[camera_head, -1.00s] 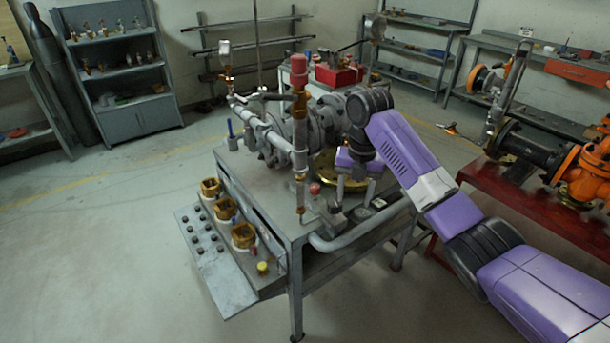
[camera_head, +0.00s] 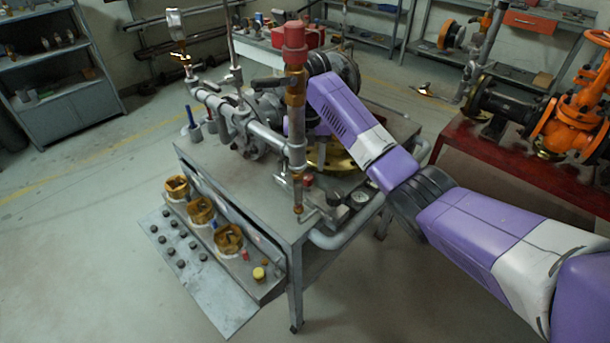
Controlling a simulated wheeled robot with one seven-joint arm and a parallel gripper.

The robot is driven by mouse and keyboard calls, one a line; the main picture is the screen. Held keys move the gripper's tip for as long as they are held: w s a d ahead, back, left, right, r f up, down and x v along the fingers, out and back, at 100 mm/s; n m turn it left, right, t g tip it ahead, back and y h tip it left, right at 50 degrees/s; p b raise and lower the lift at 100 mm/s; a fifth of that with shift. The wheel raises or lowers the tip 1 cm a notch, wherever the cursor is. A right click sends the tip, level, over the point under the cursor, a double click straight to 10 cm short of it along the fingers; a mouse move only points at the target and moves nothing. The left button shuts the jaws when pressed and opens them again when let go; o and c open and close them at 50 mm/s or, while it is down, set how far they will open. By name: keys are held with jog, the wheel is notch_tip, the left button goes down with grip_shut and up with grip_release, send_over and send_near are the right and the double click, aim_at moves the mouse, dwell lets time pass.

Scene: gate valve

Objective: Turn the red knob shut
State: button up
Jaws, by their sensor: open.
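A red block-shaped cap (camera_head: 294,44) tops the upright brass-and-grey pipe at the front of the workbench. A smaller red knob (camera_head: 308,181) sits low by that pipe's foot. I cannot tell which of the two is the task's red knob. My purple arm reaches in from the right, and its end goes down behind the upright pipe. My gripper is hidden there by the pipe and the arm, so its fingers and any contact do not show. Neither red part is visibly gripped.
The grey workbench (camera_head: 262,212) carries pipes, a black lever handle (camera_head: 275,83) and a large flanged body behind. A sloped panel (camera_head: 187,257) with dark buttons juts out at front left. A red table (camera_head: 510,163) with an orange valve (camera_head: 570,120) stands right. The floor at left is clear.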

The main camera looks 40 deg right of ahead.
aim_at(307, 177)
jog(key=shift+f, duration=2.2)
grip_shut()
